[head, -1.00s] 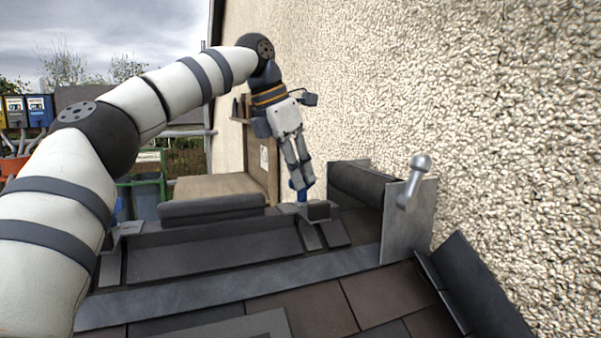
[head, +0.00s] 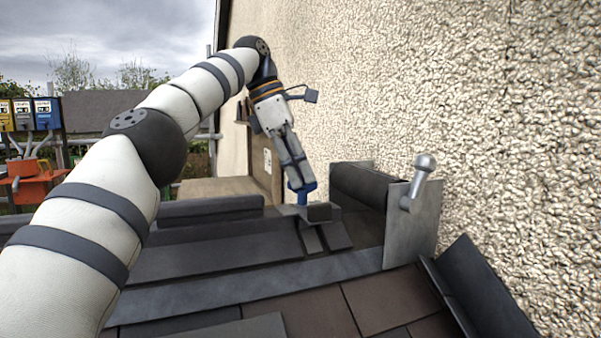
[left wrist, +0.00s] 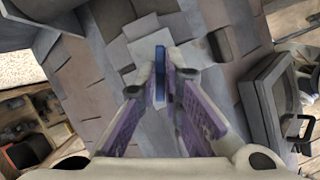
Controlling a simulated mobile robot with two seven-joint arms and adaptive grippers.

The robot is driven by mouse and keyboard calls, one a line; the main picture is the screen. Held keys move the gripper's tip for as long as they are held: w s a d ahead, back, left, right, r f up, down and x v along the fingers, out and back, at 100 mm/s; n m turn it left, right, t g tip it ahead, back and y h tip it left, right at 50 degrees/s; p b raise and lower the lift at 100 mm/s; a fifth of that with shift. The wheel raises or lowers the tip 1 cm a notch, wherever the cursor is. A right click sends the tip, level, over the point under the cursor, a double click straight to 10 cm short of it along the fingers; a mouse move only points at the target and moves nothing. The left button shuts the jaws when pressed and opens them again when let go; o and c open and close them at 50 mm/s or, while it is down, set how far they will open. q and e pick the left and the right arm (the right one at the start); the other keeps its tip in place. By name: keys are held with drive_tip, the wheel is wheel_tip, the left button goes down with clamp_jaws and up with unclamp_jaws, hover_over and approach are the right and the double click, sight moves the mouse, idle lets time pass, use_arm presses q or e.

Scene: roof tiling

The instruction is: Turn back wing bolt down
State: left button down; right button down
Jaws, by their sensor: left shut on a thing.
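The blue wing bolt (head: 304,188) stands at the far side of the roof, beside a small dark block on the ridge. My left gripper (head: 299,183) reaches down to it from above and is shut on it. In the left wrist view the blue bolt (left wrist: 160,62) shows as a narrow upright strip between the two fingertips (left wrist: 161,70). The fingers hide most of its sides, and its lower end is hard to make out. My right gripper is in neither view.
A rough pebbled wall (head: 480,110) rises along the right. A grey metal plate with a ball-ended lever (head: 424,165) stands on the roof near it. Dark slates (head: 220,255) cover the foreground. Colored boxes (head: 30,114) stand at the far left.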

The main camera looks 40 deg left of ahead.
use_arm(q)
drive_tip(key=shift+r, duration=0.3)
drive_tip(key=c, duration=1.7)
unclamp_jaws()
drive_tip(key=shift+f, duration=0.15)
drive_tip(key=shift+a+r, duration=0.1)
drive_tip(key=shift+r, duration=0.25)
drive_tip(key=s+a, duration=0.2)
drive_tip(key=a, duration=0.1)
drive_tip(key=s+a, duration=0.6)
drive_tip(key=shift+s+a+r, duration=0.1)
drive_tip(key=shift+a+r, duration=0.05)
drive_tip(key=shift+r, duration=0.1)
drive_tip(key=shift+f, duration=0.1)
